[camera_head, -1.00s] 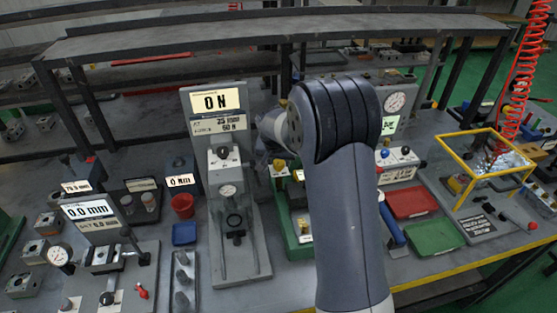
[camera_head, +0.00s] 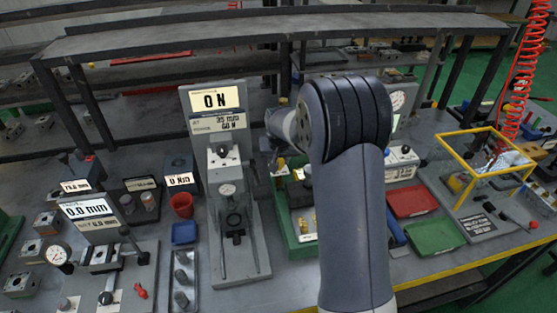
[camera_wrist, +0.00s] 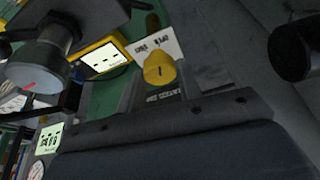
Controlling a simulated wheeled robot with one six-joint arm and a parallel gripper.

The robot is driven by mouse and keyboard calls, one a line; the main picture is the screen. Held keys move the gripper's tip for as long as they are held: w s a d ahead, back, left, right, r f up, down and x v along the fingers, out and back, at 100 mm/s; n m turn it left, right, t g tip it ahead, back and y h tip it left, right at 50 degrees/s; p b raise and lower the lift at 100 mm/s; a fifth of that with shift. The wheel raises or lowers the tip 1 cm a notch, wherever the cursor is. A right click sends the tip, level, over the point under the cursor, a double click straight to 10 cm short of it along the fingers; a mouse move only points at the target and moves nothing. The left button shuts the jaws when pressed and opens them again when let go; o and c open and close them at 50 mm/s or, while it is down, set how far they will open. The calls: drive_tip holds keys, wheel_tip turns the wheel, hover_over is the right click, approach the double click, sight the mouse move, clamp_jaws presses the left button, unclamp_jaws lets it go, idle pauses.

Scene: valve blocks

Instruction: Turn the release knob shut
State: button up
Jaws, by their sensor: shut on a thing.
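The release knob (camera_wrist: 159,67) is yellow, with a dark mark on its face, and sits in the upper middle of the wrist view. A white label (camera_wrist: 160,42) with two words, upside down in this view, lies just behind it. My gripper (camera_wrist: 160,82) reaches up from the dark body at the bottom, with narrow grey fingers on either side of the knob, shut on it. The exact finger contact is hard to see. In the head view my arm hides most of the gripper and the knob.
A green station (camera_head: 292,243) stands beside my arm. The grey force stand (camera_head: 240,262), its display reading 0 N, is to its left. Red (camera_head: 412,202) and green (camera_head: 435,237) trays and a yellow frame (camera_head: 462,180) lie to the right. A dark round part (camera_wrist: 290,53) is close at right in the wrist view.

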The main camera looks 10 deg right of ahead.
drive_tip(key=n+b, duration=0.1)
drive_tip(key=n, duration=0.1)
drive_tip(key=n+y+b, duration=0.2)
drive_tip(key=n, duration=0.1)
drive_tip(key=shift+w+d+f+n, duration=0.1)
drive_tip(key=shift+d+f+n, duration=0.1)
drive_tip(key=shift+d+n, duration=0.1)
drive_tip(key=n+y+b, duration=0.1)
drive_tip(key=n, duration=0.1)
drive_tip(key=n+g+y+b, duration=0.1)
drive_tip(key=n, duration=0.2)
drive_tip(key=shift+r+b, duration=0.2)
drive_tip(key=shift+b, duration=0.15)
drive_tip(key=shift+n+g, duration=0.3)
drive_tip(key=shift+n, duration=0.1)
drive_tip(key=o, duration=1)
drive_tip(key=shift+c, duration=0.2)
drive_tip(key=v, duration=1)
drive_tip(key=shift+d+r+b, duration=0.15)
drive_tip(key=shift+r+b, duration=0.2)
drive_tip(key=shift+b, duration=0.1)
